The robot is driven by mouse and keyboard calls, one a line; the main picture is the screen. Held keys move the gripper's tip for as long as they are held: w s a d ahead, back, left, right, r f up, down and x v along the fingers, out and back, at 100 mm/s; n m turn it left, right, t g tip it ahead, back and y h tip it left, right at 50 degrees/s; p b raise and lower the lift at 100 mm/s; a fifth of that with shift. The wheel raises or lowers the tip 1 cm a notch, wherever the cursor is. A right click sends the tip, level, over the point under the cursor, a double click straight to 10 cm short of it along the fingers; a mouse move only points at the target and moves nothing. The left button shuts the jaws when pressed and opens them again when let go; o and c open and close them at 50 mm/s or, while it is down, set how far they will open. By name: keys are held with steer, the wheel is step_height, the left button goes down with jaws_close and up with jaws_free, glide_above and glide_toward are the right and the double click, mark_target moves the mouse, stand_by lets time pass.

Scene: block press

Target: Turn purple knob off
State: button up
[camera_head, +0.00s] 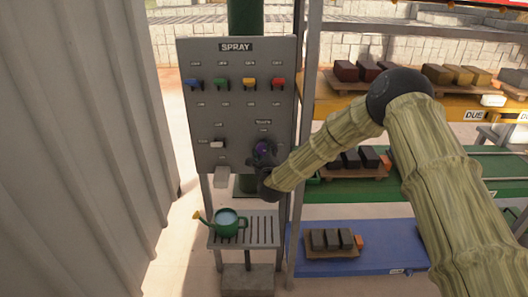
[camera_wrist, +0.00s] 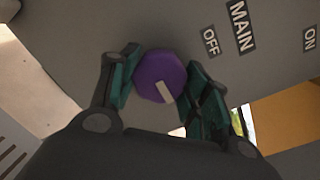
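The purple knob (camera_wrist: 160,75) is round with a pale pointer mark, set on the grey SPRAY panel (camera_head: 240,121). In the wrist view its mark points to the lower right. In the head view the purple knob (camera_head: 263,148) shows low on the right of the panel, partly covered by my gripper (camera_head: 263,163). In the wrist view the two green-padded fingers of my gripper (camera_wrist: 162,78) stand on either side of the knob. Both pads appear to touch its sides. The label by the knob is too small to read in the head view.
A row of blue, green, yellow (camera_head: 249,83) and red switches is higher on the panel. A green watering can (camera_head: 228,222) stands on the slatted shelf below. Block-laden shelves are to the right, a corrugated wall left.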

steer(key=shift+f+n+b, duration=0.1)
steer(key=shift+n+b, duration=0.2)
steer(key=shift+b, duration=0.15)
steer(key=n+b, duration=0.2)
steer(key=n, duration=0.1)
steer(key=n+b, duration=0.2)
steer(key=n, duration=0.2)
steer(key=shift+g+h, duration=0.3)
steer(key=shift+g, duration=0.1)
steer(key=n+b, duration=0.1)
steer(key=n, duration=0.3)
steer(key=shift+a+b, duration=0.1)
steer(key=shift+b, duration=0.25)
steer(key=n+h, duration=0.1)
steer(key=n, duration=0.4)
steer(key=shift+r+b, duration=0.2)
steer(key=shift+b, duration=0.15)
steer(key=o, duration=1)
